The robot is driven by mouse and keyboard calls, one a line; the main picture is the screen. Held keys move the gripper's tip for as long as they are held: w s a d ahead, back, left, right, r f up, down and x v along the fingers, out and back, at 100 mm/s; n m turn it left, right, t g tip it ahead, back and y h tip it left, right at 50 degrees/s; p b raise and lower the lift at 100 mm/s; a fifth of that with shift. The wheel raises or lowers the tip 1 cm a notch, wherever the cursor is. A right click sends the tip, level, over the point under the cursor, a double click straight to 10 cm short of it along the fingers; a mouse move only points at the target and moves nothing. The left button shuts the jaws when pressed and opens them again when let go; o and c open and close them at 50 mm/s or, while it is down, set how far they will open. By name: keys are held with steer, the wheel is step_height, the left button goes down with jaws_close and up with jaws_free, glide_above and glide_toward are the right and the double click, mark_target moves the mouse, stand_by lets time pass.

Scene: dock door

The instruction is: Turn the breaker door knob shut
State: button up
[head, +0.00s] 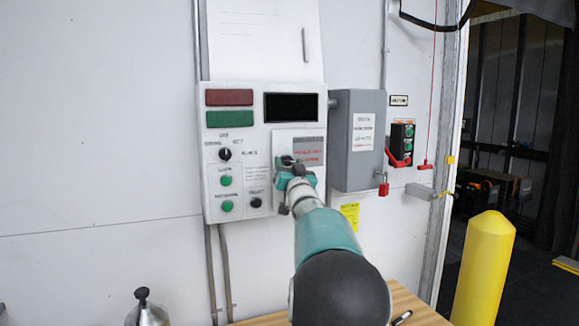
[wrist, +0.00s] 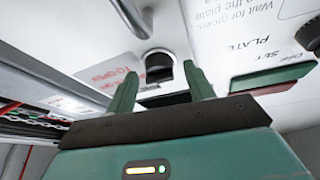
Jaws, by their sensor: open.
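The control panel (head: 240,135) hangs on the white wall. A small pale door (head: 310,175) with a grey, red-lettered label is on its right half; I take it as the breaker door. Its dark knob (head: 286,160) is at the door's upper left, partly hidden by my gripper (head: 293,178). In the wrist view the knob (wrist: 159,62) shows as a dark shape in a bright metal rim. My gripper (wrist: 160,72) is open, with one finger on each side of the knob. I cannot tell whether the fingers touch it, nor whether the door is fully closed.
A grey box (head: 354,140) with a red padlock (head: 384,189) is right of the panel. A wooden table (head: 410,308) lies below. A yellow bollard (head: 483,268) stands at the right by the dark doorway. The left wall is bare.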

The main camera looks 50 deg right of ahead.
steer(key=c, duration=0.9)
steer(key=shift+c, duration=0.2)
steer(key=shift+n+y, duration=0.3)
steer(key=shift+n, duration=0.1)
steer(key=n+t+y, duration=0.1)
steer(key=n, duration=0.2)
steer(key=n+t+y, duration=0.1)
steer(key=n, duration=0.2)
steer(key=shift+d+f+t+y, duration=0.1)
steer(key=shift+t+y, duration=0.2)
steer(key=shift+y, duration=0.1)
steer(key=n+y, duration=0.1)
steer(key=n, duration=0.2)
steer(key=n+y, duration=0.1)
steer(key=n, duration=0.1)
steer(key=shift+s+d+n+t+y, duration=0.1)
steer(key=shift+n+t+y, duration=0.2)
steer(key=shift+n+t, duration=0.1)
steer(key=n+y, duration=0.1)
steer(key=n, duration=0.2)
steer(key=n+y, duration=0.2)
steer(key=n, duration=0.1)
steer(key=shift+d, duration=0.1)
steer(key=n+y, duration=0.1)
steer(key=n, duration=0.2)
steer(key=n+g+y, duration=0.1)
steer(key=n, duration=0.1)
steer(key=shift+s+n+g, duration=0.1)
steer(key=shift+n+g, duration=0.2)
steer(key=shift+n, duration=0.1)
